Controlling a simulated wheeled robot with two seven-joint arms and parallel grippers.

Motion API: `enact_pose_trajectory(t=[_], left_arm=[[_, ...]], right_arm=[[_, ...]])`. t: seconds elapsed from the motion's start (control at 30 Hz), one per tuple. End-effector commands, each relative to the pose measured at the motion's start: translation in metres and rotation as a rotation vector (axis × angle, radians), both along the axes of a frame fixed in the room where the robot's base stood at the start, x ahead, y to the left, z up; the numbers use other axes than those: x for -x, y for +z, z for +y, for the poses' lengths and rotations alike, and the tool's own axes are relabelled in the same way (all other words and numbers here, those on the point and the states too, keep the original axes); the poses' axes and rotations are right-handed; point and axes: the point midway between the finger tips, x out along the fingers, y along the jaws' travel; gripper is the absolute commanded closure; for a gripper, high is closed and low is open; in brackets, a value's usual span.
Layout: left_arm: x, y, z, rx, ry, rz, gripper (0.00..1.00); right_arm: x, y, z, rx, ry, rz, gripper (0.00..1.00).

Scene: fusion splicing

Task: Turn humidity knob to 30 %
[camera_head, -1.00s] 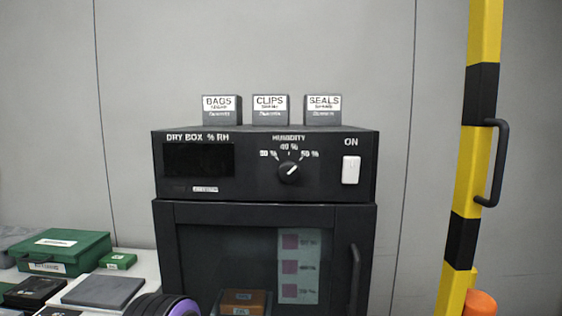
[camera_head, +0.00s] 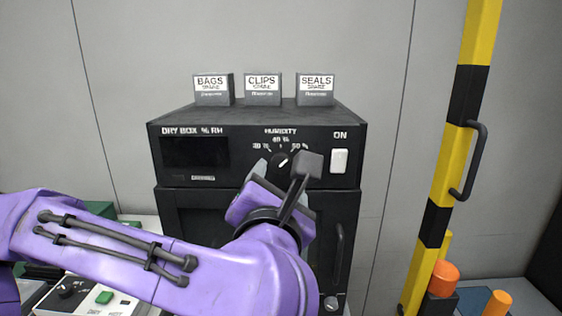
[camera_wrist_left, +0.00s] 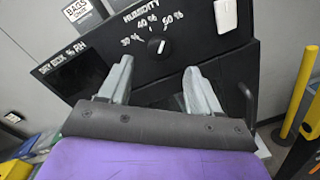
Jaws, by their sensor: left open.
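The humidity knob (camera_head: 279,164) is a small black dial with a white pointer mark on the dry box's front panel (camera_head: 230,176). Its mark slants up and right, towards the 50 % label. The knob also shows in the left wrist view (camera_wrist_left: 157,46), beyond the fingertips. My left gripper (camera_head: 284,174) is in front of the panel, its fingers spread either side of the knob's line. In the wrist view the open, empty fingers (camera_wrist_left: 157,74) stop short of the knob, apart from it. My right gripper is not in view.
A white ON switch (camera_head: 339,161) sits right of the knob. Boxes marked BAGS, CLIPS (camera_head: 263,90) and SEALS stand on top. The dry box door handle (camera_head: 338,252) is below right. A yellow-black post (camera_head: 451,160) stands at the right.

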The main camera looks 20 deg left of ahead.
Motion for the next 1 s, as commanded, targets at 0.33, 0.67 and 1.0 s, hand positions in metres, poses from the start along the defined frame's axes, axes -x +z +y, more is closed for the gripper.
enact_pose_trajectory(t=[0.33, 0.67, 1.0], left_arm=[[-0.061, 0.001, 0.015, -0.003, 0.000, 0.002, 0.37], [-0.065, 0.000, 0.015, -0.005, -0.003, -0.001, 0.43], [-0.065, -0.001, 0.015, -0.001, -0.002, -0.002, 0.93]], right_arm=[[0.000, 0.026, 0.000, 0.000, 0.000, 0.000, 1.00], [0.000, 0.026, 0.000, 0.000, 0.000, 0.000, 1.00], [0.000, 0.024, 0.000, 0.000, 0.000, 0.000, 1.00]])
